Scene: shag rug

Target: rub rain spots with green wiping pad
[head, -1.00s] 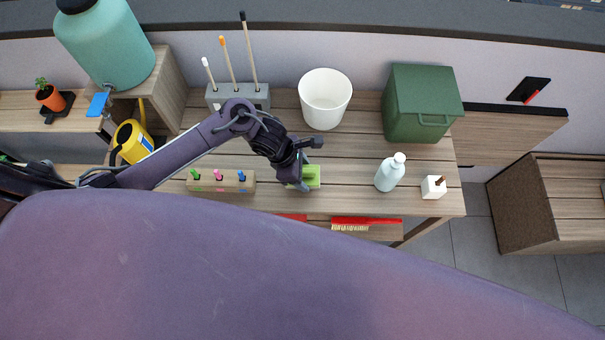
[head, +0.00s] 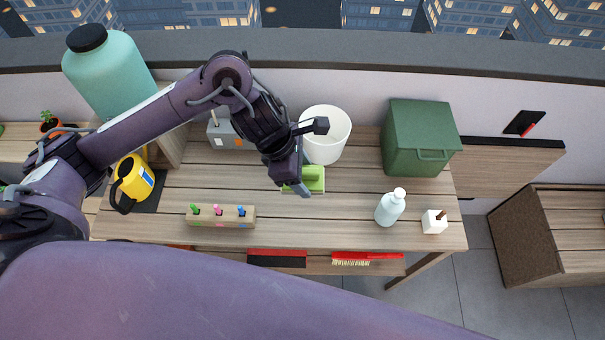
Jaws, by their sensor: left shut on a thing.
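The green wiping pad (head: 314,179) has a raised handle and is over the slatted wooden table, just in front of the white bucket. My left gripper (head: 301,184) is shut on it, reaching in from the left with its wrist bent down. The gripper covers the pad's left side. I cannot tell whether the pad touches the tabletop or hangs a little above it. I cannot make out rain spots on the table (head: 335,225). My right gripper is not in view.
The white bucket (head: 326,138) and green bin (head: 419,140) stand behind. A pale bottle (head: 390,208) and white block (head: 434,222) are at right. A marker holder (head: 221,216) and yellow can (head: 135,178) are at left. Brushes (head: 352,259) lie below the front edge.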

